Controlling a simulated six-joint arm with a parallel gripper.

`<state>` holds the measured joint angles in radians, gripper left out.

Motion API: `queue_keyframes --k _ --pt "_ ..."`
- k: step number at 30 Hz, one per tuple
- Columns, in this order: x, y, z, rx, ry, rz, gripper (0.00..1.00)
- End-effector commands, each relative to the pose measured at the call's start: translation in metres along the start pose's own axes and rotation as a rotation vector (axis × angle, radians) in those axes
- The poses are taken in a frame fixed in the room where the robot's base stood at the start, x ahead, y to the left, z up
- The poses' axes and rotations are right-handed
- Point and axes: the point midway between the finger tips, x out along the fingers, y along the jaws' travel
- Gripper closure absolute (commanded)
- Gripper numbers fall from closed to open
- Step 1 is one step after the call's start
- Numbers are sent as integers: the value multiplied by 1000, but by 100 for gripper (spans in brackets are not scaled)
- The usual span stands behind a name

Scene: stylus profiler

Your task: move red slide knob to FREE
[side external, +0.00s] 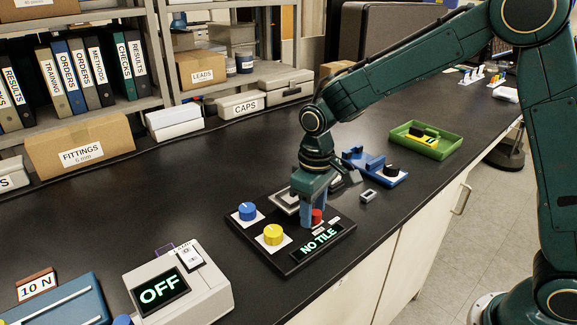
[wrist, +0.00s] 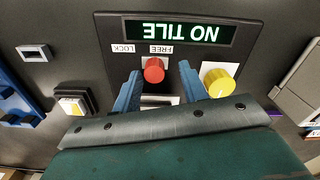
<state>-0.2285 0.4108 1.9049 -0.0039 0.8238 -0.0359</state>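The red slide knob (wrist: 154,70) is a short round cap on the black panel (side external: 262,253). In the wrist view it shows beside the FREE label (wrist: 160,49), with the LOCK label (wrist: 122,48) further left. My gripper (wrist: 159,72) points down with its two blue fingers apart, one on each side of the knob. Gaps show between the knob and both fingers, so it is not gripped. In the side view the red knob (side external: 317,216) is partly hidden by a finger. The slide's slot is mostly hidden under the knob.
A yellow knob (wrist: 219,83) stands close to one finger. A blue knob (side external: 248,211) is further back on the panel. The NO TILE display (side external: 320,241) is along its front edge. A blue fixture (side external: 375,167) and green tray (side external: 425,140) lie to the right.

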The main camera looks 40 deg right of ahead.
Motion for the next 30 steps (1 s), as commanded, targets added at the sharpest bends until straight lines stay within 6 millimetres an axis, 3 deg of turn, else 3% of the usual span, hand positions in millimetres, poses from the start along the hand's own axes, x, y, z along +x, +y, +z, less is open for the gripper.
queue_keyframes --k 14,20,30 --pt "-12 2 0 4 2 2 57" --pt "-36 2 0 4 3 2 57" --pt "-94 1 -1 3 3 1 57"
